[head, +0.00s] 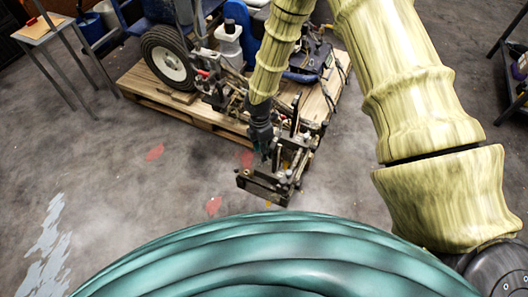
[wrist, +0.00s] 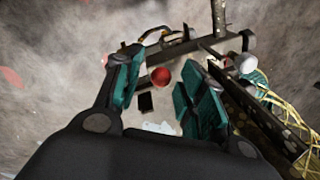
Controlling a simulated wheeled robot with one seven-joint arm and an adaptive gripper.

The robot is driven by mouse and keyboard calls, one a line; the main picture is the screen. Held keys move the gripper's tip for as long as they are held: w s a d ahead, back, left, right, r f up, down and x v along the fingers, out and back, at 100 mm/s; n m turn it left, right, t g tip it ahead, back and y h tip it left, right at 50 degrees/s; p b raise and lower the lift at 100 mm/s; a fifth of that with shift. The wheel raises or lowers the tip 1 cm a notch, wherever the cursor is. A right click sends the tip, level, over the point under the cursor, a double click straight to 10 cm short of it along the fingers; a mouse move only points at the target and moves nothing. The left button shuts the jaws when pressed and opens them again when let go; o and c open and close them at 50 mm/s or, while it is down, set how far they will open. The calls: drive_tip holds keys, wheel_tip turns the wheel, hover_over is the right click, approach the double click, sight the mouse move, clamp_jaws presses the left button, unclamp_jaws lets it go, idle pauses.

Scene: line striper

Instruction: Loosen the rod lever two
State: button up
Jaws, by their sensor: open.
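The line striper (head: 215,75) sits on a wooden pallet, and its front bracket assembly (head: 265,188) juts out over the floor. My gripper (head: 267,153) is down at this assembly in the head view. In the wrist view my gripper (wrist: 163,90) is open, with one teal-padded finger on each side of a red ball knob (wrist: 160,77). The knob appears in the gap, apart from both pads. I cannot tell whether this knob belongs to rod lever two. The lever's shaft is not clear, and my arm and gripper hide part of the assembly in the head view.
A dark perforated bar (wrist: 262,115) and yellow cords (wrist: 300,108) lie close to the right finger. The pallet (head: 140,85) and striper wheel (head: 168,57) are behind. A small table (head: 45,28) stands far left. Concrete floor is open to the left.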

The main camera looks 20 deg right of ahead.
drive_tip(key=shift+s+f, duration=0.15)
drive_tip(key=shift+f, duration=0.6)
clamp_jaws()
